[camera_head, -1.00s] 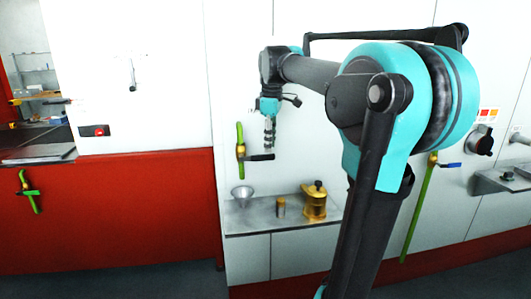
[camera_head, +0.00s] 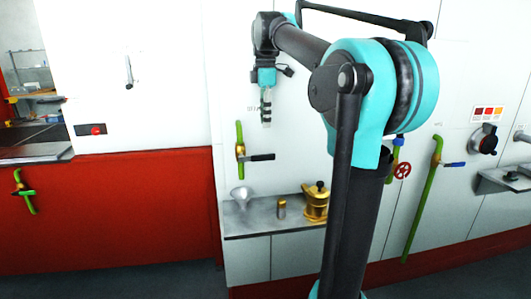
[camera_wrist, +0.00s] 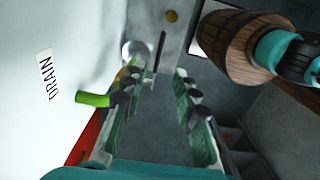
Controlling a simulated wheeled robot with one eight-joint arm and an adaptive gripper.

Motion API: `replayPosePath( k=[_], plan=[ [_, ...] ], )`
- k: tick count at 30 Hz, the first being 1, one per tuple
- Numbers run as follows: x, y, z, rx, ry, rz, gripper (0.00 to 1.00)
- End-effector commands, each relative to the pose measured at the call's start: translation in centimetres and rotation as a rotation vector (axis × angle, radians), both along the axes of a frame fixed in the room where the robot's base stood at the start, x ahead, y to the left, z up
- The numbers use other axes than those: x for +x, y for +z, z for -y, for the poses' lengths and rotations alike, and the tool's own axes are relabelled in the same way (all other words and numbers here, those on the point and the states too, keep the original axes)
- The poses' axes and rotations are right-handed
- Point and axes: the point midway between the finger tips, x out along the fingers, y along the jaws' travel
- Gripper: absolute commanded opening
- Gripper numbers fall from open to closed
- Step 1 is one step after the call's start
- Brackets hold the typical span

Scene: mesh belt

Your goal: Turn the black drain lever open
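The black drain lever (camera_head: 262,157) points right, about level, from a brass valve (camera_head: 240,151) on a green upright pipe (camera_head: 239,130) at the white wall. In the wrist view, the green pipe end (camera_wrist: 92,100) is beside the left finger, near the DRAIN label (camera_wrist: 46,76). A thin dark bar beyond the fingertips looks like the lever (camera_wrist: 161,51). My gripper (camera_head: 265,115) points down above the lever, apart from it. In the wrist view my gripper (camera_wrist: 160,90) has its fingers spread, with nothing between them.
Below the valve, a grey shelf (camera_head: 260,221) holds a metal funnel (camera_head: 241,196), a small brass cylinder (camera_head: 282,209) and a brass pot (camera_head: 316,201). Another green pipe (camera_head: 421,210) with a blue lever (camera_head: 453,164) stands at right. A red handwheel (camera_head: 402,170) is near my arm.

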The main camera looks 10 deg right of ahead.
Motion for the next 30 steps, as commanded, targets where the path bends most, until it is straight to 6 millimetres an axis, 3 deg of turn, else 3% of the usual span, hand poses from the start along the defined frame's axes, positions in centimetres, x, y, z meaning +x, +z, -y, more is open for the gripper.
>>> replayPosePath(
  k=[15, 21, 30],
  plan=[
    [0.0, -9.8, 0.0, 0.0, -0.001, 0.0, 0.29],
    [0.0, -11.7, 0.0, 0.0, -0.001, 0.0, 0.29],
    [0.0, -12.1, 0.0, 0.0, -0.001, 0.0, 0.29]
  ],
)
